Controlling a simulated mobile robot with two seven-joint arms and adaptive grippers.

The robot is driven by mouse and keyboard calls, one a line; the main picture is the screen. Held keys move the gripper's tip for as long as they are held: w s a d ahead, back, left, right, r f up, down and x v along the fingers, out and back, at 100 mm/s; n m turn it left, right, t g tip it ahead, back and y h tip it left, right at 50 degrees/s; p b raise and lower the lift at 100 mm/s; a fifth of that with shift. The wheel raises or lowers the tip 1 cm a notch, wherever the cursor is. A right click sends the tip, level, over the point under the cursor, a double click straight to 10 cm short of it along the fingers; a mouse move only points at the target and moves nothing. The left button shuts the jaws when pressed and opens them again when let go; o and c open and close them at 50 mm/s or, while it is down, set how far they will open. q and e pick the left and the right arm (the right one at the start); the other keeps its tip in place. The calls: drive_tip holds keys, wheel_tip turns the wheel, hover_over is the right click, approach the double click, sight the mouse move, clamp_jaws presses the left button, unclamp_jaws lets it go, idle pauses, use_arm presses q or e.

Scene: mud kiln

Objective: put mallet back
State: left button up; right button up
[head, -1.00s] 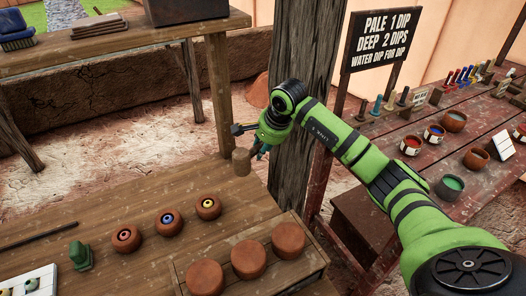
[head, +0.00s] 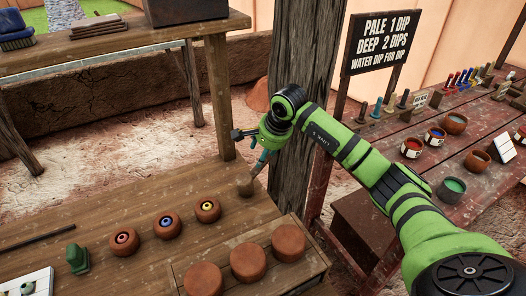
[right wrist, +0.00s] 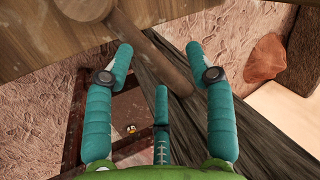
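The mallet is at the back right corner of the wooden bench, its pale round head (head: 246,186) at the bench top. In the right wrist view its wooden handle (right wrist: 158,60) runs diagonally between my fingertips, and its head (right wrist: 84,8) is at the top edge. My right gripper (head: 262,158) is just above the mallet in the head view. In the right wrist view its teal fingers (right wrist: 160,56) are spread, with gaps visible beside the handle. I cannot tell if any finger touches it. My left gripper is not in view.
The bench (head: 110,212) holds several small clay pots and a box (head: 305,268) with clay discs. A wooden post (head: 300,140) stands close behind my right gripper. A sign (head: 382,42) and a table (head: 410,170) with paint pots are to the right.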

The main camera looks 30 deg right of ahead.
drive_tip(key=shift+r, duration=0.1)
drive_tip(key=shift+r+p, duration=0.3)
drive_tip(key=shift+p, duration=0.1)
drive_tip(key=shift+r+p, duration=0.5)
drive_tip(key=shift+r, duration=0.05)
drive_tip(key=b+v, duration=0.2)
drive_tip(key=v, duration=0.9)
drive_tip(key=shift+s, duration=0.15)
drive_tip(key=shift+r, duration=0.1)
